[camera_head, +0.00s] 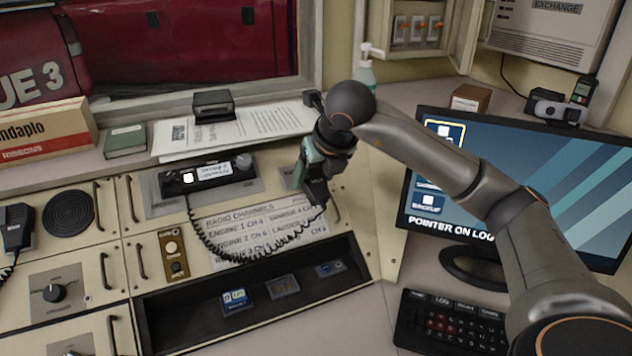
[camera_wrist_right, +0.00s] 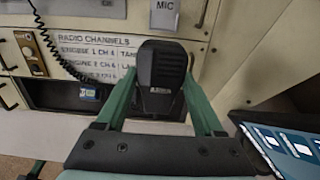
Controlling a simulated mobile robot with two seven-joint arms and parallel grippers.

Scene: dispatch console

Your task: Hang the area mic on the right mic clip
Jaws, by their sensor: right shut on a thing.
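The black area mic (camera_wrist_right: 162,66) is between the green fingers of my right gripper (camera_wrist_right: 160,85) in the wrist view. In the head view the mic (camera_head: 317,190) hangs below my right gripper (camera_head: 312,165), in front of the console's right part. The gripper is shut on it. Its coiled cord (camera_head: 222,252) loops to the radio (camera_head: 207,175). A grey plate marked MIC (camera_wrist_right: 165,14) is on the panel beyond the mic in the wrist view. The right mic clip is not clearly seen; the gripper and mic cover that area in the head view.
Another black mic (camera_head: 17,228) is at the console's left edge. A radio channels card (camera_head: 240,230) sits under the cord, above a dark recess (camera_head: 190,318). A monitor (camera_head: 520,190) and keyboard (camera_head: 450,322) stand at right. Papers (camera_head: 262,122) lie on the ledge behind.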

